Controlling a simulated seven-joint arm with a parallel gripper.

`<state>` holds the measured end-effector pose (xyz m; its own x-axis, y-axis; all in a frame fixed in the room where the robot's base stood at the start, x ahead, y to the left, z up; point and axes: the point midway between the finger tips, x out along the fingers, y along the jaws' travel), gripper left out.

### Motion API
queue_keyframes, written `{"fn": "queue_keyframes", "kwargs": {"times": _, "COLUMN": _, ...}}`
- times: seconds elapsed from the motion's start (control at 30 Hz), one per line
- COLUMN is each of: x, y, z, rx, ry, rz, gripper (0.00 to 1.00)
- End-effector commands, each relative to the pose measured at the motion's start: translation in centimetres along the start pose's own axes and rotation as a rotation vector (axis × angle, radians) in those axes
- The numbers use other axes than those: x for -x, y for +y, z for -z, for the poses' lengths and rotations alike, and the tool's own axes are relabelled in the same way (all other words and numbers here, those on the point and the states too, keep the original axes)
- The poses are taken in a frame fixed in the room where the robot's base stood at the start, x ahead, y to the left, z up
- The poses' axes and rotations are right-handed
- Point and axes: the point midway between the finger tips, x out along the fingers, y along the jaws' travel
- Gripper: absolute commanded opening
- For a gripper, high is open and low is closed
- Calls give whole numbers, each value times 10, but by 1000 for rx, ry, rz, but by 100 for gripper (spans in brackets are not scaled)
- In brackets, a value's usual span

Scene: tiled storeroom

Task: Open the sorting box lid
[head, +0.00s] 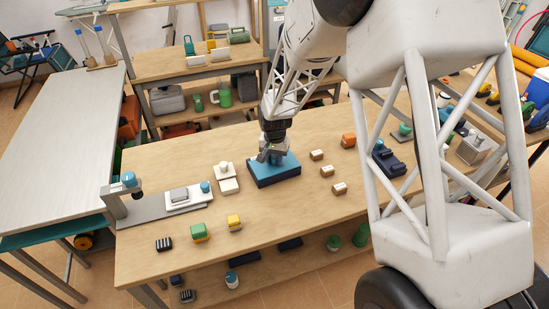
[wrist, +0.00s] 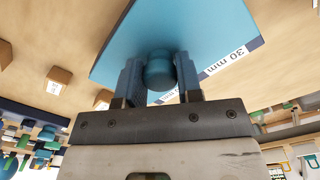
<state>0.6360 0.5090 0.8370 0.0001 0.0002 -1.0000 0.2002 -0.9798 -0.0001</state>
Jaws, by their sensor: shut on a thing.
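The sorting box is a low box with a dark navy body (head: 277,183) and a flat blue lid (head: 286,164), near the middle of the wooden table in the head view. The lid appears to lie flat on the body. In the wrist view the blue lid (wrist: 205,30) fills the top, with a white "30 mm" label along one edge. My gripper (head: 270,155) is above the lid. In the wrist view its two fingers (wrist: 159,75) stand either side of a round blue knob (wrist: 159,72) on the lid and are shut on it. The box's inside is hidden.
Small brown-and-white blocks (head: 327,171) stand right of the box. A white stacked piece (head: 227,178) stands just left. Green (head: 199,232) and yellow (head: 234,222) blocks and a striped block (head: 164,244) are at the front left. Table space in front of the box is clear.

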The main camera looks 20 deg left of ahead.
Motion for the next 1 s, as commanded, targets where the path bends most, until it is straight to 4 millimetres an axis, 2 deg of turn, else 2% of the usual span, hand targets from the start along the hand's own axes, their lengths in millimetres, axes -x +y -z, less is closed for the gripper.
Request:
{"fn": "queue_keyframes", "kwargs": {"times": 0.37, "x": 0, "y": 6, "z": -7, "rx": 0, "ry": -1, "rz": -1, "gripper": 0}}
{"fn": "queue_keyframes", "kwargs": {"times": 1.0, "x": 1, "y": 52, "z": -65, "rx": 0, "ry": 0, "rz": 0, "gripper": 0}}
